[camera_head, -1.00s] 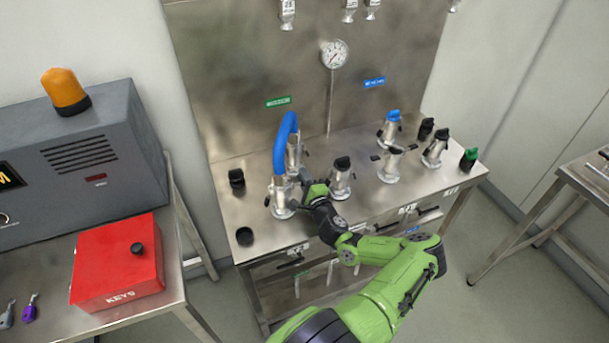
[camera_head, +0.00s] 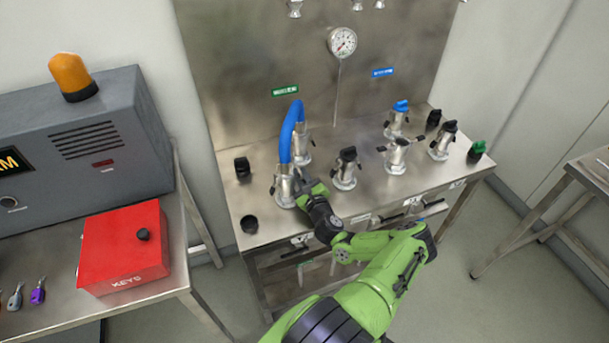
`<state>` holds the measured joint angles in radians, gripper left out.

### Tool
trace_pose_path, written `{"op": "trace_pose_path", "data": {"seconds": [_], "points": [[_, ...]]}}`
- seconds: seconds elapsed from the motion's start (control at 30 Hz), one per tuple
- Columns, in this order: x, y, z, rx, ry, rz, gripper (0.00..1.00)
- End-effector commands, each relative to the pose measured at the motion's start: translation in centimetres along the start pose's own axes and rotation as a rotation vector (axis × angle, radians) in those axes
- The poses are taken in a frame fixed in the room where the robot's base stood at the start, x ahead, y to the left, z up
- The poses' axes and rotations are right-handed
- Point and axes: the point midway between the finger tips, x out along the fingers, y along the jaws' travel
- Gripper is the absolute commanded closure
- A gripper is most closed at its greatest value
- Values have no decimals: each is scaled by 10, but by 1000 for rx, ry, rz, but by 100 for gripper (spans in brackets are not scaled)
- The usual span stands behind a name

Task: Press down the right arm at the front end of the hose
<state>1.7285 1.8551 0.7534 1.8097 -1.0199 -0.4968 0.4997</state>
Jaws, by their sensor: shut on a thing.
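The blue hose (camera_head: 287,135) arches between two metal couplings on the steel bench. Its front end runs down into the front coupling (camera_head: 284,187), which stands upright near the bench's front left. Its other end meets the rear coupling (camera_head: 302,150) just behind. My gripper (camera_head: 301,187) is at the right side of the front coupling, where that coupling's right arm would be. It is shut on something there. The gripper's dark body hides the right arm, so I cannot tell how far down it is.
A coupling with a black cap (camera_head: 346,168) stands close to the right of my gripper. An open metal coupling (camera_head: 396,156) and a blue-capped one (camera_head: 397,120) stand farther right. Loose black caps (camera_head: 249,224) lie at the left. A red key box (camera_head: 125,247) is on the left table.

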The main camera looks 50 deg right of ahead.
Motion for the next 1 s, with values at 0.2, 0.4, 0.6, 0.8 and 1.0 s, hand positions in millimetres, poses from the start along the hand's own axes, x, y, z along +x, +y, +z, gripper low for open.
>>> {"op": "trace_pose_path", "data": {"seconds": [0.2, 0.4, 0.6, 0.8, 1.0], "points": [[0, 3, 0, 44, 1, 2, 100], [0, 4, 0, 51, 1, 2, 100], [0, 3, 0, 50, 1, 2, 100], [0, 3, 0, 49, 1, 2, 65], [0, 5, 0, 49, 0, 5, 65]]}}
